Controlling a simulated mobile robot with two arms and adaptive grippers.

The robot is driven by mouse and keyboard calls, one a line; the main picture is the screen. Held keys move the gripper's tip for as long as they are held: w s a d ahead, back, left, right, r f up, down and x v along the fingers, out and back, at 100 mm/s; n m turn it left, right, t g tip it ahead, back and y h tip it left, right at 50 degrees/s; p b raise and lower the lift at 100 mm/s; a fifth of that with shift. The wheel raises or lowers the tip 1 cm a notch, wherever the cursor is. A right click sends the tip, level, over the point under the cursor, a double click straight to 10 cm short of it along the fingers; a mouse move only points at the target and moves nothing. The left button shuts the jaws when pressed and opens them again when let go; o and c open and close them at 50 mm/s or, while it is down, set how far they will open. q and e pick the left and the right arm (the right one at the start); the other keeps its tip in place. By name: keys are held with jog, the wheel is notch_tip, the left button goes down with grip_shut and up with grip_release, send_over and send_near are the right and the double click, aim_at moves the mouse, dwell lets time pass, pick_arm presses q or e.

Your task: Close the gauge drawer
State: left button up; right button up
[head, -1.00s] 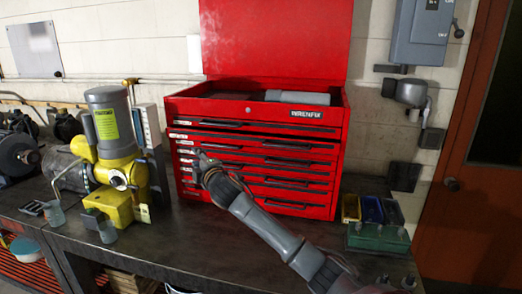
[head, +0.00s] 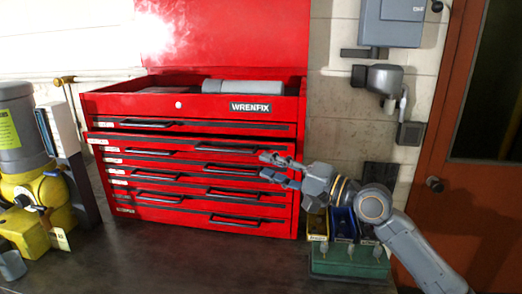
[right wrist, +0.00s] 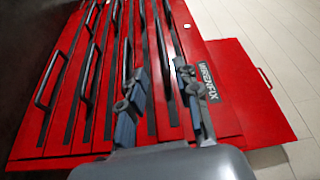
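The red tool chest (head: 190,105) stands on the dark bench with its lid up. Its front has several rows of drawers with black handles. The second drawer row (head: 118,143) stands slightly forward of the rest. The labels are too small to read, so I cannot tell which is the gauge drawer. My right gripper (head: 268,166) comes in from the right with its fingers apart and empty, in front of the right side of the drawers. In the right wrist view the gripper (right wrist: 160,82) is open before the drawer fronts (right wrist: 90,85). Contact cannot be told. My left gripper is not in view.
Small yellow and blue bins (head: 343,224) and a green block (head: 345,262) sit under my right arm. A yellow and grey motor (head: 25,195) stands at the left. The bench top (head: 190,262) before the chest is clear.

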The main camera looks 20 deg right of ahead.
aim_at(222, 150)
jog(key=p+x, duration=0.2)
jog(key=x, duration=0.4)
jog(key=p+x, duration=0.2)
jog(key=x, duration=0.5)
jog(key=shift+s+a+r, duration=0.2)
jog(key=shift+s+a, duration=0.05)
jog(key=shift+w+a+p, duration=0.25)
jog(key=shift+w+p, duration=0.05)
jog(key=shift+w, duration=0.15)
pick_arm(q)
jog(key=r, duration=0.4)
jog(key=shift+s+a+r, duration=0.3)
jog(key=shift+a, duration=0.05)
pick_arm(e)
jog(key=shift+f, duration=0.1)
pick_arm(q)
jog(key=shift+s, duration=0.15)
pick_arm(e)
grip_shut()
